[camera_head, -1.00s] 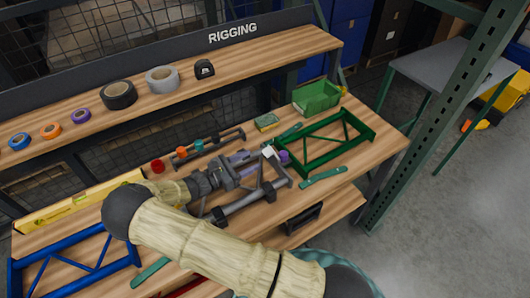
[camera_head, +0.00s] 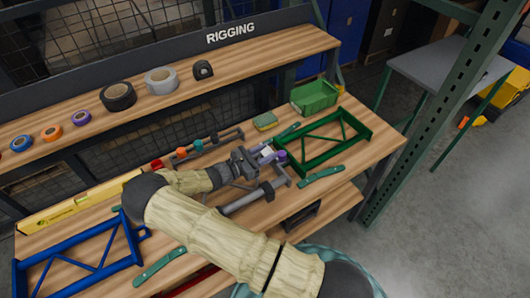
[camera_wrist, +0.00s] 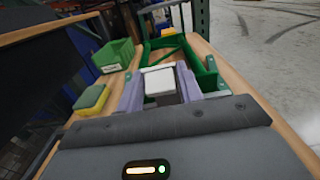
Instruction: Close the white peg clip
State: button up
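The white peg clip (camera_wrist: 159,83) shows between the two lavender fingers of my gripper (camera_wrist: 161,92) in the wrist view. In the head view the white clip (camera_head: 267,151) is small and partly covered by the fingers. My gripper (camera_head: 263,155) is low over the bench, at the right part of the grey rack (camera_head: 242,201). One finger stands on each side of the clip, and the fingers are apart. Whether they touch its sides is hard to tell. The clip's lower part is hidden, and whether it is open or closed does not show clearly.
A purple clip (camera_head: 281,157) sits just right of my gripper. Red (camera_head: 156,164), orange (camera_head: 181,152) and teal (camera_head: 198,145) clips are on the rear bar. A green frame (camera_head: 325,140), green bin (camera_head: 314,97) and sponge (camera_head: 265,121) lie beyond. A blue frame (camera_head: 75,258) is left.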

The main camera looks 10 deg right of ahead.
jog(key=c, duration=0.4)
jog(key=shift+o, duration=0.2)
